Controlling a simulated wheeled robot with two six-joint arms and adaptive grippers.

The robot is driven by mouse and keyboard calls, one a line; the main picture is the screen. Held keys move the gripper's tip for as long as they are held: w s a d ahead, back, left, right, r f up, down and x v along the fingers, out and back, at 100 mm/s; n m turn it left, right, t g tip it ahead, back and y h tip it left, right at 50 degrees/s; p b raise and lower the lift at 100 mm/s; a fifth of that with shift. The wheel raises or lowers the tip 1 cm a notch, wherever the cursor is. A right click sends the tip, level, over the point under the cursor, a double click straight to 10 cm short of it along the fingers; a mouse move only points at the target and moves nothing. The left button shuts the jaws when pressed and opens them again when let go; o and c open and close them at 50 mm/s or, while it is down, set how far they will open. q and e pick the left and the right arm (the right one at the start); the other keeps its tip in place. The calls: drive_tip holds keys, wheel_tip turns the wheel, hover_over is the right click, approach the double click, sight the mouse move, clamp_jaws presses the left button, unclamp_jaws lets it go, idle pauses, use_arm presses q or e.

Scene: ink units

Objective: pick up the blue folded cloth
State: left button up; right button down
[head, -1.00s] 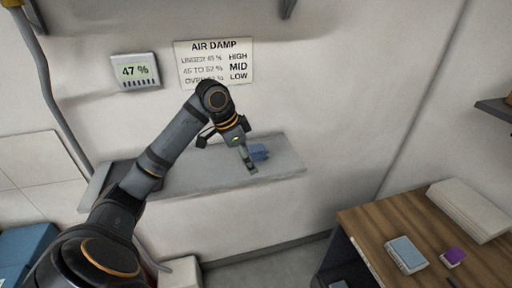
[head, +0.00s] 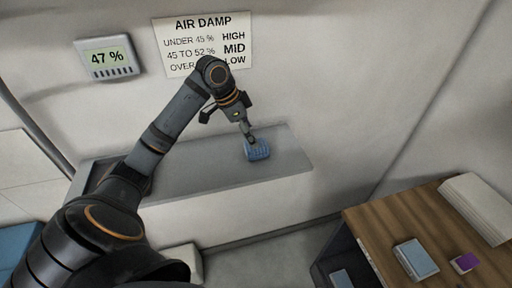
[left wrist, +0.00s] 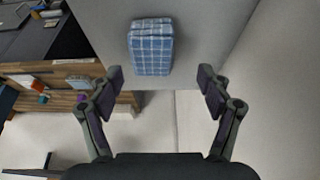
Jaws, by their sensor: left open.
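The blue folded cloth (head: 259,151) has a checked pattern and lies on a grey wall shelf (head: 215,176). In the left wrist view the cloth (left wrist: 151,47) lies just beyond the fingertips, between their lines and left of the middle. My left gripper (head: 249,135) is at the cloth's near upper side and partly covers it in the head view. In the left wrist view my left gripper (left wrist: 160,78) is open with nothing between its fingers. I cannot tell whether a finger touches the cloth. My right gripper is not in view.
A display (head: 108,57) reading 47 % and an AIR DAMP sign (head: 204,42) are on the wall behind my arm. A wooden table (head: 384,226) at the right holds a light-blue book-like item (head: 416,260) and a purple item (head: 466,262). The shelf beside the cloth is clear.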

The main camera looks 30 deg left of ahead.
use_arm(q)
drive_tip(key=shift+d+f+p, duration=0.65)
drive_tip(key=shift+f+p, duration=0.1)
drive_tip(key=shift+f, duration=0.05)
drive_tip(key=x, duration=0.3)
drive_tip(key=shift+s, duration=0.1)
drive_tip(key=c, duration=1.2)
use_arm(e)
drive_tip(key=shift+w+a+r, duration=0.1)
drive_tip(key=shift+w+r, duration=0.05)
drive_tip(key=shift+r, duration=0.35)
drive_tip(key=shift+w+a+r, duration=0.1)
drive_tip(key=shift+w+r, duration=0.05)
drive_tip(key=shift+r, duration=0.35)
use_arm(q)
drive_tip(key=shift+c, duration=0.2)
